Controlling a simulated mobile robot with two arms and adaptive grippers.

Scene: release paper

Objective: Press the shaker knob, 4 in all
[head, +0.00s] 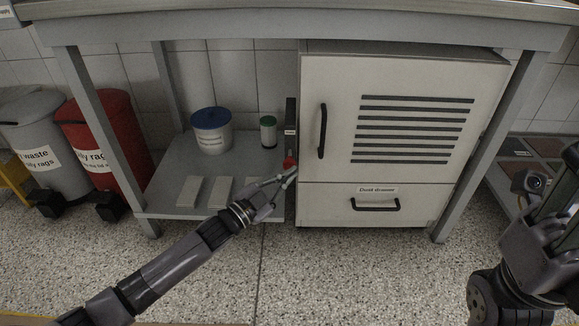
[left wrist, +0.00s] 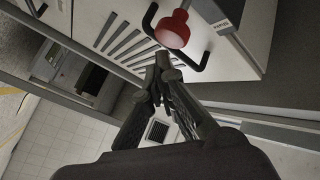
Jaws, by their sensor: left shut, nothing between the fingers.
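The shaker knob is a red round knob (head: 289,162) on the left side of the pale cabinet (head: 330,80), below a small dark labelled panel (head: 291,115). In the left wrist view the red knob (left wrist: 173,30) is large, just beyond the fingertips. My left gripper (head: 291,174) is shut and empty, its tips just below the knob in the head view. The fingers (left wrist: 163,68) meet in the left wrist view. I cannot tell whether they touch the knob.
The cabinet has a black door handle (head: 322,131) and a drawer with a black handle (head: 376,206). A low shelf (head: 165,195) holds a blue-lidded tub (head: 212,130), a green-topped jar (head: 268,132) and pale blocks (head: 217,192). Bins (head: 105,140) stand left. A table leg (head: 95,120) stands left.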

